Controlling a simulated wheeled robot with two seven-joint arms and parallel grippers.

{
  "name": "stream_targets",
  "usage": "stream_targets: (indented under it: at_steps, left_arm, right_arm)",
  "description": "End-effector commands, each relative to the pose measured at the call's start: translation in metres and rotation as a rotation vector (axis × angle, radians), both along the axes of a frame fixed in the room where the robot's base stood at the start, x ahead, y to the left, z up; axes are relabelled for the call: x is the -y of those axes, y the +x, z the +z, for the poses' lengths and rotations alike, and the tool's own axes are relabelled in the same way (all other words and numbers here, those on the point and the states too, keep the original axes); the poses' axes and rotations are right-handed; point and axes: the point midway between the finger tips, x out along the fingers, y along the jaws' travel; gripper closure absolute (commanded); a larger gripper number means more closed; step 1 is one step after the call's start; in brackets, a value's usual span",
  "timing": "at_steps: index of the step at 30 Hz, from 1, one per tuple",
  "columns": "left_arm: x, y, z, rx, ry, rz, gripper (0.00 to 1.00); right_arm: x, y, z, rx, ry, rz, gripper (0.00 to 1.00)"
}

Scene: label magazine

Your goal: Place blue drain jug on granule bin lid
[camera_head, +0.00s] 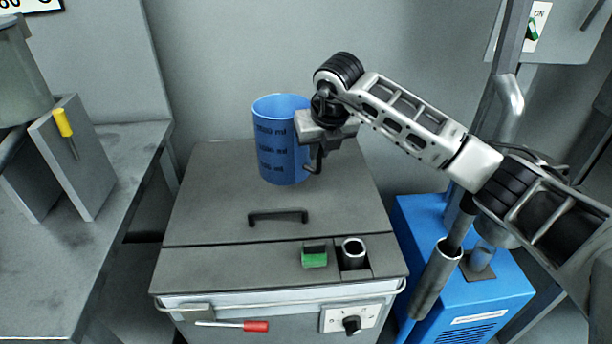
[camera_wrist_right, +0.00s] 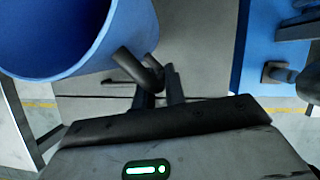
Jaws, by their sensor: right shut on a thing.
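The blue drain jug (camera_head: 280,145), an open-topped cup with dark volume marks, is upright over the rear part of the grey granule bin lid (camera_head: 220,205). I cannot tell whether its base touches the lid. My right gripper (camera_head: 316,155) is at the jug's right side, shut on its dark handle. In the right wrist view the jug (camera_wrist_right: 85,35) fills the upper left, and its handle (camera_wrist_right: 138,70) meets the fingers of my right gripper (camera_wrist_right: 160,92). My left gripper is not in view.
The lid has a black pull handle (camera_head: 278,216); a green-topped block (camera_head: 314,256) and a round metal cup (camera_head: 353,252) sit nearer its front. A blue machine (camera_head: 490,300) stands right. A grey bench (camera_head: 60,245) with a yellow-handled tool (camera_head: 64,124) stands left.

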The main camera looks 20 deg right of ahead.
Motion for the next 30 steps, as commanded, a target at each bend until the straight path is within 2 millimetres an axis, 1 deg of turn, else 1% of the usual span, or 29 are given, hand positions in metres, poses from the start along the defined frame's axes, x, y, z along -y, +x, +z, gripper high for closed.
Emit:
stream_targets:
  at_steps: [1,3,6,11,15,17,19,24,25,27,30]
  left_arm:
    - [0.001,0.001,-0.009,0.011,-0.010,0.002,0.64]
    - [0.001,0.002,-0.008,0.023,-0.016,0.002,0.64]
    - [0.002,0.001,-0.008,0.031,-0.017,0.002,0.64]
    - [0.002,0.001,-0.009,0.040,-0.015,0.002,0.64]
    - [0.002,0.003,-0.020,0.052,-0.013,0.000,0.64]
    - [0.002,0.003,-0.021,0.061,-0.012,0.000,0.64]
    - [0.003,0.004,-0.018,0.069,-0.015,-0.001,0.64]
    - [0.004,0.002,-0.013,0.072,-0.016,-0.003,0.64]
    - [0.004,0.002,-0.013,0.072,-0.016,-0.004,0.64]
    - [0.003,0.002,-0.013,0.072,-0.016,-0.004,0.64]
    - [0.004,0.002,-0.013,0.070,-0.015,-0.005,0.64]
  right_arm:
    - [-0.005,0.007,-0.017,0.002,0.003,0.000,1.00]
    - [-0.009,0.014,-0.025,0.003,0.003,0.001,1.00]
    - [-0.012,0.021,-0.031,0.003,0.003,0.000,1.00]
    - [-0.016,0.026,-0.038,0.003,0.002,0.002,1.00]
    - [-0.016,0.028,-0.060,0.001,0.000,0.001,1.00]
    - [-0.016,0.027,-0.069,0.000,0.001,0.002,1.00]
    - [-0.016,0.028,-0.071,0.002,0.002,0.001,1.00]
    - [-0.016,0.027,-0.069,0.001,0.000,0.001,1.00]
    - [-0.016,0.027,-0.070,-0.002,0.000,0.001,0.82]
    - [-0.016,0.027,-0.070,-0.002,0.000,0.001,0.66]
    - [-0.016,0.027,-0.070,-0.001,0.000,0.001,0.66]
